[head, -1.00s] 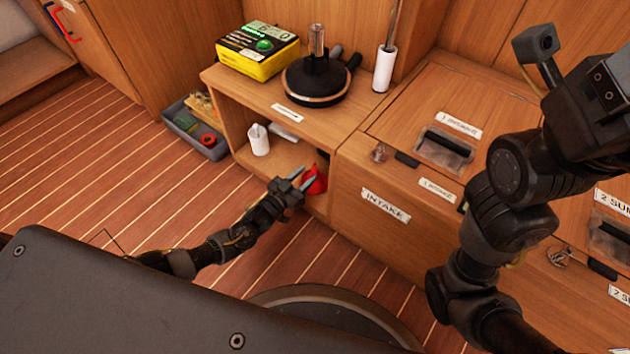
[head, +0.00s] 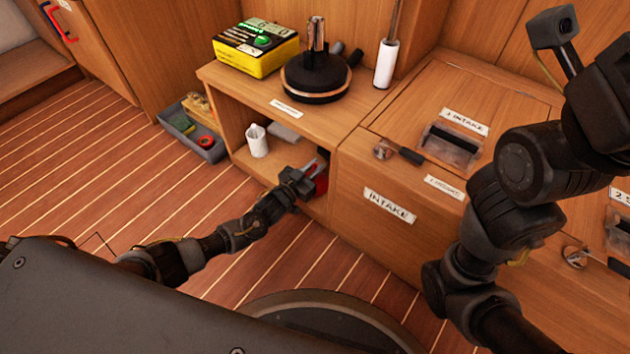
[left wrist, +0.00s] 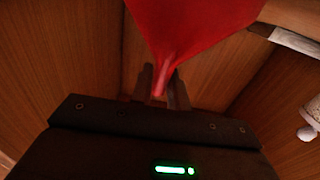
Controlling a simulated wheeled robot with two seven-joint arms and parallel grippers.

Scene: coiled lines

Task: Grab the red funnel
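The red funnel (head: 321,182) is at the right end of the open lower shelf, partly hidden behind my left gripper (head: 314,167). In the left wrist view the wide red cone (left wrist: 190,25) fills the top, with its narrow spout pointing down between the two fingers of my left gripper (left wrist: 162,85). The fingers are close together, one on each side of the spout, and look shut on it. My right arm rises at the right of the head view; its gripper fingers are not in view.
A yellow box (head: 256,50) and a black round device (head: 314,80) stand on top. The INTAKE cabinet (head: 365,232) is close on the right. A grey bin (head: 203,148) stands on the floor.

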